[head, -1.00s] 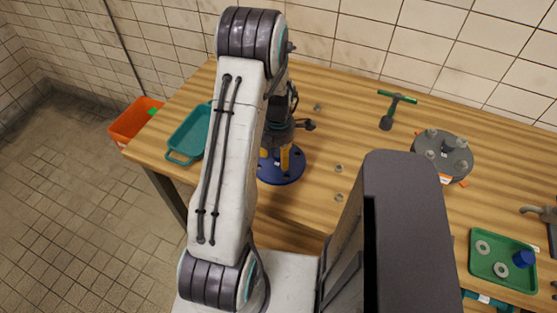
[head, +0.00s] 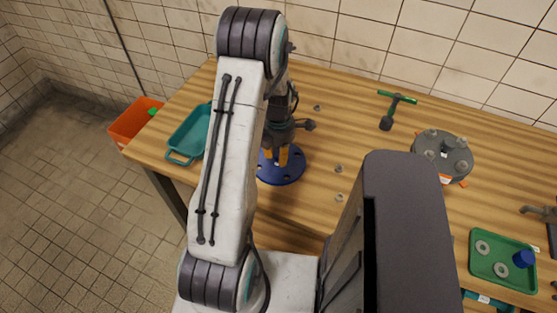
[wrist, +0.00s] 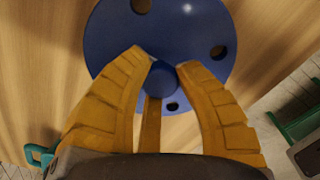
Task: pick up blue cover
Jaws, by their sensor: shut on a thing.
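The blue cover (head: 280,175) is a round blue disc with several holes near its rim and a central knob, over the wooden table behind my arm in the head view. My arm hides part of it. In the wrist view the cover (wrist: 205,40) fills the upper middle, with its knob (wrist: 163,78) between my yellow fingers. My gripper (wrist: 165,66) is shut on the knob from above; it also shows in the head view (head: 276,157). I cannot tell whether the cover touches the table.
A teal tray (head: 187,135) stands left of the cover, with an orange bin (head: 135,120) beyond the table. A green-handled tool (head: 391,112), a grey flange (head: 442,157) and a green tray (head: 500,278) lie to the right. Small nuts (head: 339,169) lie near the cover.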

